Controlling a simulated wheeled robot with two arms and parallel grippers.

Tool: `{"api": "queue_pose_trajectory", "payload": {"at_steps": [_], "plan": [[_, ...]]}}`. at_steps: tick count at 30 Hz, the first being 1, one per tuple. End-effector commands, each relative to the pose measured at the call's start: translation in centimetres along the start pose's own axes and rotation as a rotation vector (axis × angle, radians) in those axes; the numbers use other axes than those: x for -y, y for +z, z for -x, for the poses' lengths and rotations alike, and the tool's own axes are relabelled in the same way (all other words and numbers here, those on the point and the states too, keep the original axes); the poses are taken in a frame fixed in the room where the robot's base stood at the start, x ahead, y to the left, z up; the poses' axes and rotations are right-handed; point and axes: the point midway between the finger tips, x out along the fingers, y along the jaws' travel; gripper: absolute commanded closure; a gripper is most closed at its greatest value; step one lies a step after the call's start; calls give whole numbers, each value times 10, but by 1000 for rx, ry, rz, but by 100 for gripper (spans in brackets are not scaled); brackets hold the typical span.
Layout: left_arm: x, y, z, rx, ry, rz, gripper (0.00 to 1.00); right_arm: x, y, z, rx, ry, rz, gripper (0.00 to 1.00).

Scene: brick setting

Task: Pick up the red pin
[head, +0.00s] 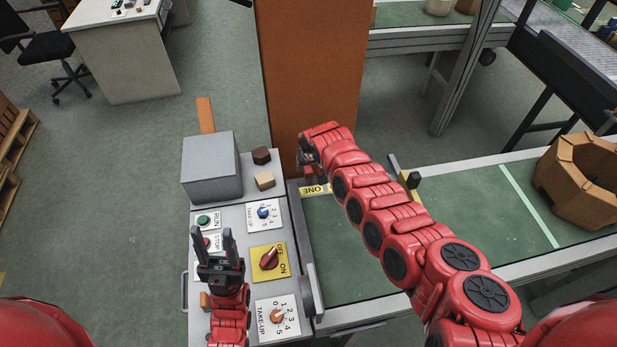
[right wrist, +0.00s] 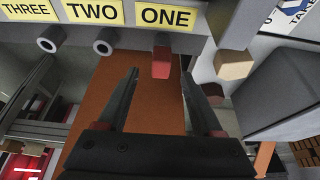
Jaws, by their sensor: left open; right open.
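The red pin (right wrist: 162,62) shows in the right wrist view, sticking out below the yellow label ONE (right wrist: 165,17). My right gripper (right wrist: 159,76) is open, its two fingers on either side of the pin in the picture; I see no contact. In the head view my right arm reaches to the panel's far edge by the label ONE (head: 314,190), and the pin cannot be made out clearly there. My left gripper (head: 212,236) is open and empty above the control panel (head: 232,215), fingers pointing away from me.
Two round sockets, under TWO (right wrist: 103,47) and THREE (right wrist: 50,39), sit beside the pin. A grey box (head: 211,166), a dark block (head: 261,156) and a tan block (head: 265,180) stand by the panel. An orange-brown pillar (head: 308,70) rises behind. The green conveyor (head: 480,215) lies right.

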Motion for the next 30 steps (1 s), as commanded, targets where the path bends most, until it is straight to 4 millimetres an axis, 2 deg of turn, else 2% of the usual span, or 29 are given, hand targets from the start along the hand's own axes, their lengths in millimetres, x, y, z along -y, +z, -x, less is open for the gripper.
{"api": "queue_pose_trajectory", "payload": {"at_steps": [1, 6, 9, 19, 30], "plan": [[-1, 3, 18, 0, 0, 0, 50, 0, 4, -14, -1, 1, 2, 32], [-2, 8, 50, 0, 0, 0, 50, 1, 6, -34, -1, 2, 2, 32], [-3, 11, 63, 0, 0, 0, 50, 1, 5, -41, 0, 1, 0, 32], [-3, 11, 64, 0, 0, 0, 50, 1, 2, -38, 0, 0, -1, 32], [-3, 11, 64, 0, 0, 0, 50, 1, 2, -39, 0, 0, -1, 99]]}}
